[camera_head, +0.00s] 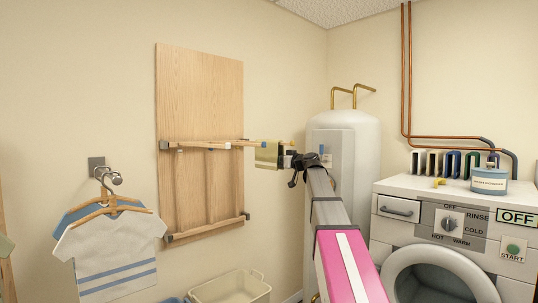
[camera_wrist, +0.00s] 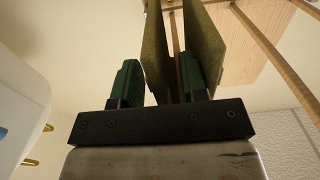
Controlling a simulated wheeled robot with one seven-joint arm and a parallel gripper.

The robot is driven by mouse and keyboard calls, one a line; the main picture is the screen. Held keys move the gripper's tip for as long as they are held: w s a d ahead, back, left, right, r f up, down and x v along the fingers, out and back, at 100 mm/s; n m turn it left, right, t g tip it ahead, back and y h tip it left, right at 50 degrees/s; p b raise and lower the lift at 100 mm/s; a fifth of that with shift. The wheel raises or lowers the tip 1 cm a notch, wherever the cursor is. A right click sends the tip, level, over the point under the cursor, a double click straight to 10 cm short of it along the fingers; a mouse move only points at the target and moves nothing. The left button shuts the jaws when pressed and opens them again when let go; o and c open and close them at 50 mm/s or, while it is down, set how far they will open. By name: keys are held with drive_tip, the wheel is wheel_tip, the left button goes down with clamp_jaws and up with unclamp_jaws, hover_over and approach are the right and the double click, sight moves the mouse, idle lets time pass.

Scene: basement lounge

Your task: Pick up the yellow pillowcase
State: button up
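A yellow-olive cloth, which looks like the pillowcase (camera_head: 267,155), hangs at the right end of the wooden wall rack's upper bar. In the wrist view the cloth (camera_wrist: 208,45) shows as two olive panels with a wooden rod between them. My gripper (camera_head: 291,163) is just right of the cloth, at the end of my outstretched arm. In the wrist view its green fingers (camera_wrist: 160,85) stand wide apart. The left panel's lower edge shows between them, and the right finger overlaps the right panel. I cannot tell whether they touch it.
The wooden rack (camera_head: 200,110) is fixed to the wall. A white tank (camera_head: 350,165) stands close right of my gripper. A washing machine (camera_head: 455,235) carries a jar (camera_head: 489,180) and a small yellow object (camera_head: 439,182). Shirts (camera_head: 108,252) hang at left; a basket (camera_head: 235,290) sits below.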

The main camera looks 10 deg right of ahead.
drive_tip(key=shift+w+a, duration=0.25)
drive_tip(key=shift+w, duration=0.1)
clamp_jaws()
drive_tip(key=shift+r, duration=0.1)
